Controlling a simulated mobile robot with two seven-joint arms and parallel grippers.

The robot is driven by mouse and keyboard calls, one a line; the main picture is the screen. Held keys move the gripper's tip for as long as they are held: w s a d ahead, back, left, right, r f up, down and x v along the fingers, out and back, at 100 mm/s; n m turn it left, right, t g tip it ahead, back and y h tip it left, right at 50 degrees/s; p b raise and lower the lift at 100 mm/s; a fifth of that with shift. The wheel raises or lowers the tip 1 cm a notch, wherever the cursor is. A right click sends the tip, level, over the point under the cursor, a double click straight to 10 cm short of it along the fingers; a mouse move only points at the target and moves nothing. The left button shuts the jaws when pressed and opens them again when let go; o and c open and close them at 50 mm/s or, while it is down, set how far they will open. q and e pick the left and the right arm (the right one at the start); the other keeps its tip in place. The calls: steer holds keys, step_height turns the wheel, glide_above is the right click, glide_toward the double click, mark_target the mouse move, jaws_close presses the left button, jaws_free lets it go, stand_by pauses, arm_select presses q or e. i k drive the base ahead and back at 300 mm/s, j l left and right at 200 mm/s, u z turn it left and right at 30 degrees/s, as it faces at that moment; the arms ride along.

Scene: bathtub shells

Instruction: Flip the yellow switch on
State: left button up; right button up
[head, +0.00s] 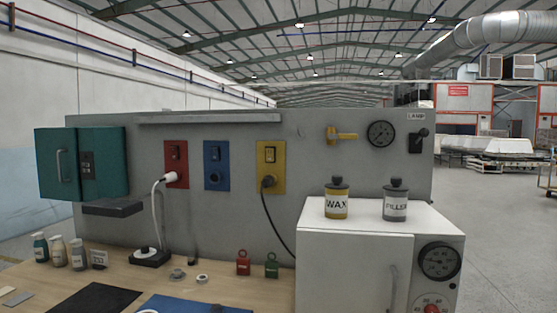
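A black plug (268,182) with a black cord is in the socket below the switch. Neither of my grippers shows in the head view.
A red plate (172,184) with a white plug and a blue plate (211,180) stand left of it. A white cabinet (340,250) with wax and filler tins stands at the front right. Small red and green padlocks (243,266) are on the wooden bench (170,281).

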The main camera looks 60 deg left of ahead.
mark_target(270, 152)
steer(key=u, duration=2)
steer(key=i+l, duration=0.25)
steer(key=j+u, duration=0.05)
